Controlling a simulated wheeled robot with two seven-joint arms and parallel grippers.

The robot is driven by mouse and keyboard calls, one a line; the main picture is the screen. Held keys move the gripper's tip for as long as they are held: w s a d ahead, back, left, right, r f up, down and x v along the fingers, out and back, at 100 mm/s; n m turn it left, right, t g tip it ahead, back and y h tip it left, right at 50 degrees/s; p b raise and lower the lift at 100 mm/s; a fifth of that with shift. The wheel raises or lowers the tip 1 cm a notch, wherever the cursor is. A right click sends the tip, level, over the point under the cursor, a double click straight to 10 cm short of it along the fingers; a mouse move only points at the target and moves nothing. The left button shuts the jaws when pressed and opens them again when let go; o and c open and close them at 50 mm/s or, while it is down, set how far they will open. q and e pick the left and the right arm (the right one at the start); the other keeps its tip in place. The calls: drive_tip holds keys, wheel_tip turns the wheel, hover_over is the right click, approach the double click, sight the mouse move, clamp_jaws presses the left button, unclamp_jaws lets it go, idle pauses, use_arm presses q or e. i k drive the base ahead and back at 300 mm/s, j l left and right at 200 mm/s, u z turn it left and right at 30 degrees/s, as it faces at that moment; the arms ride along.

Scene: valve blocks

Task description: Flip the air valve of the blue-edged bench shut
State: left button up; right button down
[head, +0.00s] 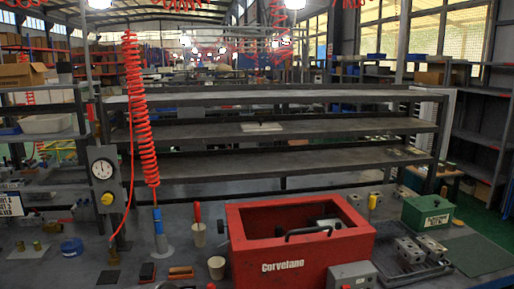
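A dark grey bench top fills the foreground; I see no clear blue edge on it. On its left stands a grey box with a round white gauge (103,169) and a yellow knob (107,198) below it. A grey block with a yellow handle (373,201) sits at the right, behind the red toolbox. I cannot tell which of these is the air valve, or whether it is open or shut. Neither of my grippers shows.
A red toolbox (290,277) with a black handle stands front centre. Right of it are a tray of metal blocks (410,268) and a green box (428,212). A red coiled hose (137,105) hangs at left.

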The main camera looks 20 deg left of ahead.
sight(89, 107)
drive_tip(key=i+j+u, duration=0.15)
drive_tip(key=j+u, duration=0.3)
drive_tip(key=i+j+u, duration=0.2)
drive_tip(key=u, duration=0.3)
drive_tip(key=i+j+u, duration=0.25)
drive_tip(key=u, duration=0.2)
